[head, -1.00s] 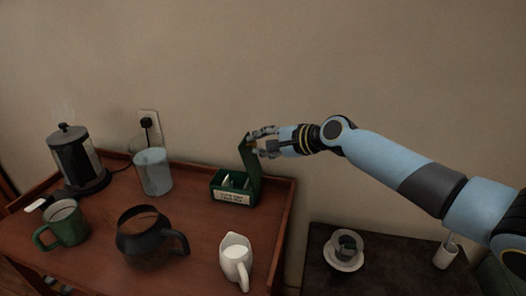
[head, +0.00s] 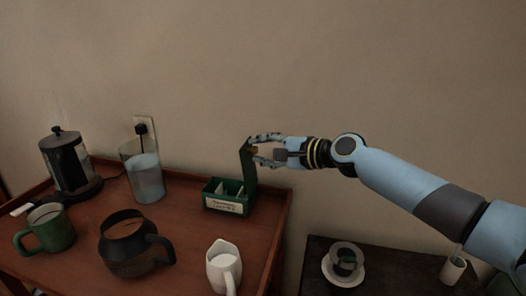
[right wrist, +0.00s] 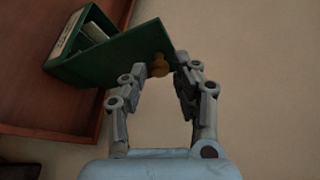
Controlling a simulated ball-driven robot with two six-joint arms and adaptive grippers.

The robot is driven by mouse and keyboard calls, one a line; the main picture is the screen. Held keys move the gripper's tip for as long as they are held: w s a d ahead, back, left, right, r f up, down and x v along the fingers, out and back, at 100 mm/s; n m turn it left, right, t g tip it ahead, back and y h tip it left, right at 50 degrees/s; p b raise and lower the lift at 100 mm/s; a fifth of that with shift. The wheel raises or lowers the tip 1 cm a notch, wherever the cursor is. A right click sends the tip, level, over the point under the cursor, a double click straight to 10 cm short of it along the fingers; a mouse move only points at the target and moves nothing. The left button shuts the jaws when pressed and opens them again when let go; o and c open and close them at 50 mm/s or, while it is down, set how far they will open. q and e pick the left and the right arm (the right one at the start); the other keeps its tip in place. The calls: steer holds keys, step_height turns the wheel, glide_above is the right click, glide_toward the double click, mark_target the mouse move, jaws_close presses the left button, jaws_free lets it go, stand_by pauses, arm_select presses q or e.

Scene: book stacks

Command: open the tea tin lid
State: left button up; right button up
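The green tea tin (head: 227,206) with a pale label stands at the back right of the wooden tray top. Its lid (head: 248,168) stands up about vertical at the tin's right side, and pale packets show inside. In the right wrist view the lid (right wrist: 112,58) carries a small brass knob (right wrist: 159,66). My right gripper (head: 258,149) is to the right of the lid, level with its upper part. Its fingers (right wrist: 160,70) are spread, with the knob near the tips and a clear gap between them. My left gripper is not in view.
On the tray top (head: 190,240) stand a French press (head: 68,165), a glass jug (head: 147,178), a green mug (head: 46,230), a dark pot (head: 130,245) and a white creamer (head: 223,268). A lower dark table (head: 390,268) holds a cup on a saucer. The wall is close behind.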

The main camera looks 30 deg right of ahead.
steer(key=shift+o, duration=1)
steer(key=v, duration=1.2)
steer(key=shift+f, duration=0.15)
